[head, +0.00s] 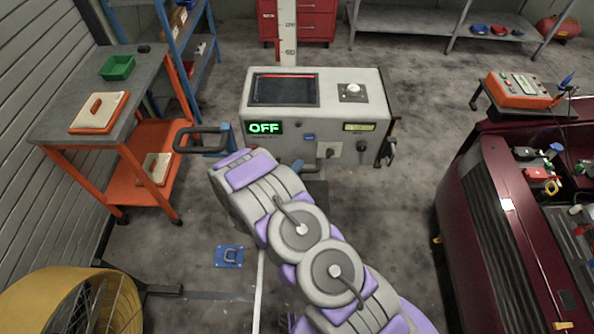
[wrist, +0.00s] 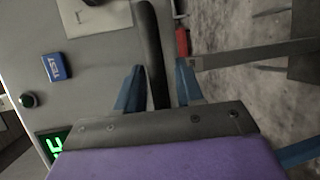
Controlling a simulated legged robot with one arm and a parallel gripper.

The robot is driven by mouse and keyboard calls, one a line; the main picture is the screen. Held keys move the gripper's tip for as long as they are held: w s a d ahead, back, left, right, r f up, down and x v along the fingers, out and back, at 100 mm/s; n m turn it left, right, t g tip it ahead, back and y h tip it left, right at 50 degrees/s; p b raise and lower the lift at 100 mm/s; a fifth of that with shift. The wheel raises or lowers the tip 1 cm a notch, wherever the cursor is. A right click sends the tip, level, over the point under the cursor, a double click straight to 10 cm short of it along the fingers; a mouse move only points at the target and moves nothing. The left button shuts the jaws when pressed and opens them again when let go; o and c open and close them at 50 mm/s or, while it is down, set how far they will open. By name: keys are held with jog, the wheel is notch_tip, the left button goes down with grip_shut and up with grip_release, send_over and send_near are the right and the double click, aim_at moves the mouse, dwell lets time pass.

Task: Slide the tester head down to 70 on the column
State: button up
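The tester head (head: 340,105) is a pale grey box with a dark screen and a green OFF readout. It sits on the white scaled column (head: 287,40); a mark like 60 shows just above the box, other marks are too small to read. A black bar handle (wrist: 152,50) runs along the head's edge in the wrist view. My gripper (wrist: 158,85) has its two blue fingers apart, one on each side of this bar. A gap shows on the right finger's side; contact on the left is unclear. In the head view my purple-grey arm hides part of the lower left front.
An orange-framed bench (head: 60,125) with a green bin (head: 117,67) stands left. A dark red machine (head: 500,230) with an orange-topped device (head: 518,88) nearby stands right. A yellow drum (head: 45,300) is at lower left. Floor right of the tester is clear.

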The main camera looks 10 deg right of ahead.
grip_shut()
jog(key=shift+f, duration=0.15)
notch_tip(320, 180, down, 25)
jog(key=b, duration=0.7)
jog(key=shift+s, duration=0.1)
jog(key=shift+o, duration=0.8)
grip_release()
jog(key=p+v, duration=0.2)
jog(key=v, duration=1.5)
jog(key=shift+a+p, duration=0.15)
jog(key=shift+p, duration=0.25)
